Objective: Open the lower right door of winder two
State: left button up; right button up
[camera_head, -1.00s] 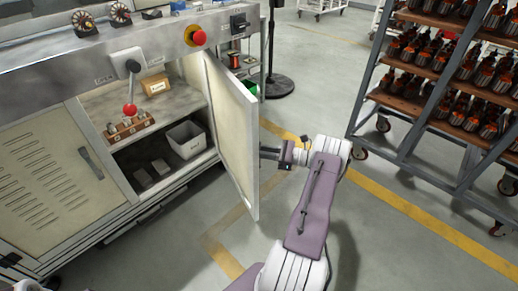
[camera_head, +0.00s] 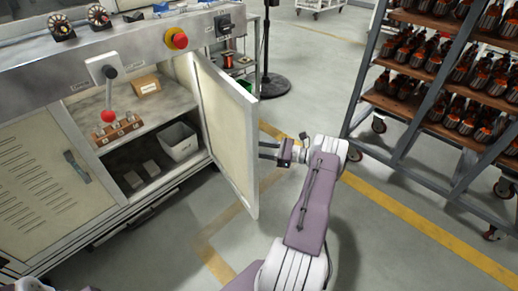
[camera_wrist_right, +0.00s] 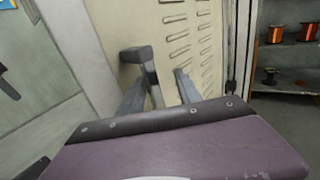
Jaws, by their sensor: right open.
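The lower right door (camera_head: 230,125) of the winder stands wide open, swung out from the cabinet, with its inner face toward the head camera. My right gripper (camera_head: 268,150) is at the outer side of this door, near its free edge. In the right wrist view the vented outer face of the door (camera_wrist_right: 190,40) shows with its dark grey handle (camera_wrist_right: 138,54). My right gripper's two fingers (camera_wrist_right: 160,92) are apart, with the handle seen between them. I cannot tell whether they touch it. My left gripper cannot be made out.
The open compartment holds a grey bin (camera_head: 178,142) and a cardboard box (camera_head: 145,85). The left door (camera_head: 50,170) is shut. A wheeled rack (camera_head: 410,100) of armatures stands at the right. Floor between door and rack is clear apart from my arm.

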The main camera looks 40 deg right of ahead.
dwell(0.3)
jog(key=p+v, duration=0.1)
jog(key=v, duration=0.8)
jog(key=shift+p, duration=0.4)
